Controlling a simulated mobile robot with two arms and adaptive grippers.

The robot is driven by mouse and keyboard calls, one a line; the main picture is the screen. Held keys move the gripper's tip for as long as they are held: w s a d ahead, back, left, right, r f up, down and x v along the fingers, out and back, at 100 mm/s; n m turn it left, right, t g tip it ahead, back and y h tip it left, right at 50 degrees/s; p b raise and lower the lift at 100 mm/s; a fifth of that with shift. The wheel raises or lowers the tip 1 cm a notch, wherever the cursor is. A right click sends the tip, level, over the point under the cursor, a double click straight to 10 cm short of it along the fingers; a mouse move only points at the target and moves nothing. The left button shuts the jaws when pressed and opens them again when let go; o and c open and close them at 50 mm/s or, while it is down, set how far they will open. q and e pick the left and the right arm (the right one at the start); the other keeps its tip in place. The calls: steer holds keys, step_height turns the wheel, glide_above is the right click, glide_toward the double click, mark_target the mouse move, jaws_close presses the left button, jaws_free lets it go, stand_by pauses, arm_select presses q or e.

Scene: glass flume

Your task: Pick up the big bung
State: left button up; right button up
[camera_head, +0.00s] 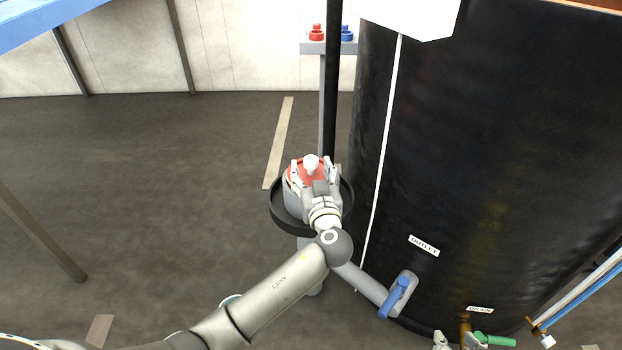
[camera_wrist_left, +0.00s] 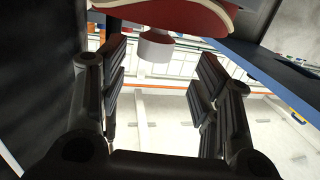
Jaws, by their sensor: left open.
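The big bung is a red disc (camera_head: 297,176) with a white knob (camera_head: 312,162), on a grey upright pipe inside a round black tray (camera_head: 277,212). My left gripper (camera_head: 312,168) is open, with one finger on each side of the knob. In the left wrist view the bung's red underside or rim (camera_wrist_left: 170,15) is at the top and the white knob (camera_wrist_left: 155,46) shows between the open fingers (camera_wrist_left: 155,85). I cannot tell whether a finger touches it. My right gripper (camera_head: 456,341) is partly cut off at the bottom edge, its fingertips apart.
A big black tank (camera_head: 470,130) stands right of the tray, with a blue-handled outlet valve (camera_head: 395,297) and a green drain handle (camera_head: 495,340). A small red bung (camera_head: 316,33) and a blue one (camera_head: 347,33) sit on a grey shelf behind.

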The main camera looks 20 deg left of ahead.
mark_target(313, 164)
arm_select(q)
steer(key=x, duration=0.5)
steer(key=shift+w+d+b, duration=0.1)
steer(key=shift+d+b, duration=0.15)
steer(key=shift+b, duration=0.1)
arm_select(e)
steer(key=w+r+t, duration=0.1)
steer(key=w+a+r+t, duration=0.1)
steer(key=w, duration=0.1)
steer(key=shift+a+r+y, duration=0.1)
steer(key=shift+r+y, duration=0.1)
steer(key=shift+y, duration=0.1)
arm_select(q)
steer(key=shift+c, duration=0.2)
jaws_close()
